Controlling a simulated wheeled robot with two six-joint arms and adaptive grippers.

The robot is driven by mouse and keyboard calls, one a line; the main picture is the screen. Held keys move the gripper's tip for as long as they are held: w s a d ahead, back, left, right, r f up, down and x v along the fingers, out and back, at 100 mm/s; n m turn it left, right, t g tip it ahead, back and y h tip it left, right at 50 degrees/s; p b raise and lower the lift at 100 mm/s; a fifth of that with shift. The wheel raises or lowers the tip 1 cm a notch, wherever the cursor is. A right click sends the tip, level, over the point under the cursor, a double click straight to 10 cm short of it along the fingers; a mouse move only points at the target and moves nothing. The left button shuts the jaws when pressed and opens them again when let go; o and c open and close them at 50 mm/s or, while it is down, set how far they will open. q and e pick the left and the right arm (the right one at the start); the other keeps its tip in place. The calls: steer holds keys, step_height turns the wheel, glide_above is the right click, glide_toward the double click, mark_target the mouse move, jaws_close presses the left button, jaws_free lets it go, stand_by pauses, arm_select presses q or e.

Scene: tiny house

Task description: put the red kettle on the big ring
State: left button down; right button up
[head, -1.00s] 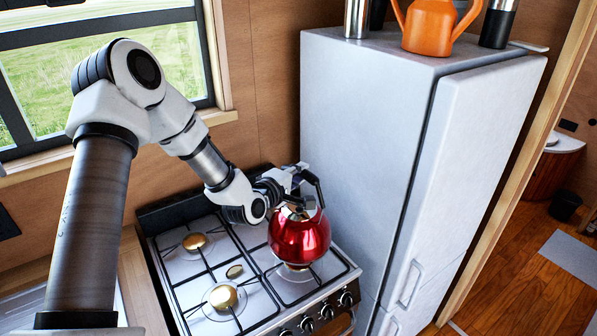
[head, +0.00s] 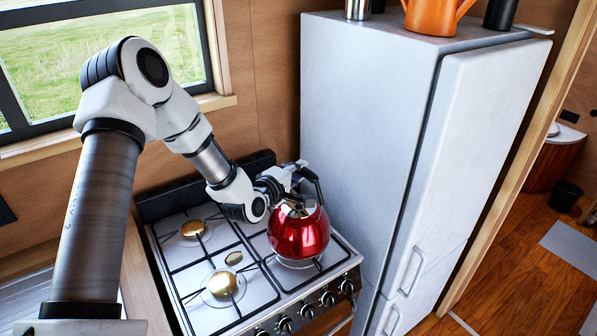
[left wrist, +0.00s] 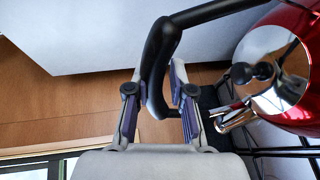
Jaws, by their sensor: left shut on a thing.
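The red kettle (head: 299,236) is upright over the right-hand front ring (head: 318,264) of the stove. Its base is at or very near the grate; I cannot tell whether it touches. My left gripper (head: 298,180) is shut on the kettle's black handle. In the left wrist view, the fingers (left wrist: 158,105) stand either side of the black handle (left wrist: 160,60), and the kettle's shiny lid and red body (left wrist: 303,105) show at the right. The kettle hides most of the ring under it. My right gripper is not in view.
The stove (head: 255,318) has other burners at left (head: 221,283) and back left (head: 194,228), both bare. A tall white fridge (head: 370,130) stands close right of the kettle, with an orange watering can (head: 432,16) on top. A wood wall and window are behind.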

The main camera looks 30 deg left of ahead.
arm_select(q)
steer(key=shift+f+b, duration=0.3)
steer(key=shift+b, duration=0.1)
steer(key=c, duration=0.9)
jaws_free()
steer(key=shift+c, duration=0.2)
steer(key=shift+s+d, duration=0.1)
steer(key=shift+s, duration=0.05)
steer(key=shift+f, duration=0.15)
steer(key=s+r, duration=0.2)
steer(key=s, duration=0.9)
steer(key=shift+s+d+r, duration=0.15)
steer(key=shift+s+r, duration=0.2)
steer(key=shift+d, duration=0.1)
